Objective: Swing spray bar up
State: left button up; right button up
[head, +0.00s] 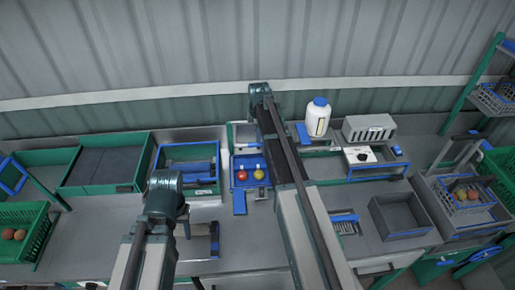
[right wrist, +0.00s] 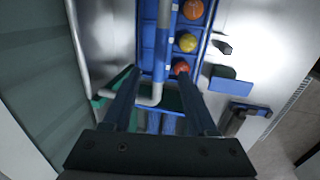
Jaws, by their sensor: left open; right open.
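A grey bent tube, which looks like the spray bar (right wrist: 163,40), runs down over a blue tray (right wrist: 205,28) in the right wrist view and bends left near the bottom. My right gripper (right wrist: 158,72) is open, with one finger on each side of the tube; I cannot tell the depth or whether they touch. A red tomato (right wrist: 181,67), a yellow one (right wrist: 187,42) and an orange one (right wrist: 193,9) lie in the tray beside the tube. In the head view my right arm hides the bar and gripper.
A white bottle with a blue cap (head: 318,117) and a grey slotted box (head: 368,128) stand at the back right. A grey bin (head: 398,216) lies on the right. A green crate (head: 30,240) is at far left. The bench front left is clear.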

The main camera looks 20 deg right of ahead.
jog(key=f+b, duration=0.1)
jog(key=f, duration=0.1)
jog(key=f+b, duration=0.2)
jog(key=w+f+b, duration=0.1)
jog(key=f+b, duration=0.1)
jog(key=shift+w+d+f, duration=0.1)
jog(key=shift+d+f, duration=0.05)
jog(key=shift+f, duration=0.1)
jog(key=shift+r, duration=0.1)
jog(key=shift+c, duration=0.2)
grip_shut()
dwell(1.0)
